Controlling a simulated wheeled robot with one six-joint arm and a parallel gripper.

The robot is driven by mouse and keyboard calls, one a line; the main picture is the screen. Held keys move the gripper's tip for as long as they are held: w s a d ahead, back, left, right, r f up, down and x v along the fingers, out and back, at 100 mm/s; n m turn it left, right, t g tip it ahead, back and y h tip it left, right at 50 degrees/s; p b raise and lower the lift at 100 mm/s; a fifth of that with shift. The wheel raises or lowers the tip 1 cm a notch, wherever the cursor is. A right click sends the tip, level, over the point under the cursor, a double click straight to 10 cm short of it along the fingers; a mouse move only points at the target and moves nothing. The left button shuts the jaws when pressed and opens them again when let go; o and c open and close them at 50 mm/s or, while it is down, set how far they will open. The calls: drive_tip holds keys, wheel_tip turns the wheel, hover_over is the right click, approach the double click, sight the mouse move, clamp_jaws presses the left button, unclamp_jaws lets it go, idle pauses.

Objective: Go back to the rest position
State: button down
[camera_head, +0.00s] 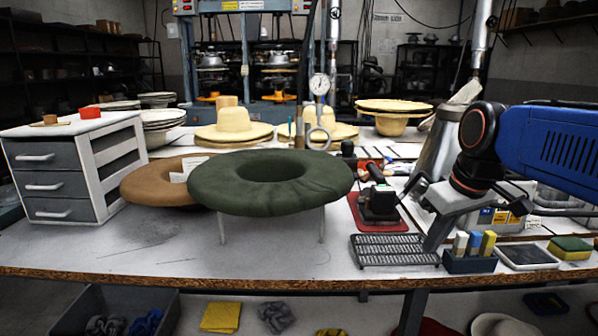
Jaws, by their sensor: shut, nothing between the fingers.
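My gripper (434,240) is on the right side of the table, hanging from my blue arm and pointing down and to the left. Its grey fingers look shut with nothing held, and their tips appear just over the right end of a black grated tray (385,251). I cannot tell whether they touch it. A dark green wide-brimmed hat form (270,180) with a hollow middle rests on thin legs left of the gripper, clear of it. A brown hat form (150,182) lies partly hidden behind it.
A dark holder (468,263) with coloured blocks stands close right of the gripper. A black tool on a red mat (362,212) and a grey metal cone (440,150) are nearby. A white drawer unit (113,166) stands left. The table's front left is clear.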

drive_tip(key=s+d+f+m+t+h, duration=0.1)
drive_tip(key=s+f+m, duration=0.3)
drive_tip(key=s+f, duration=0.9)
drive_tip(key=shift+s+d+f, duration=0.3)
drive_tip(key=shift+d+f, duration=0.05)
drive_tip(key=shift+f, duration=0.3)
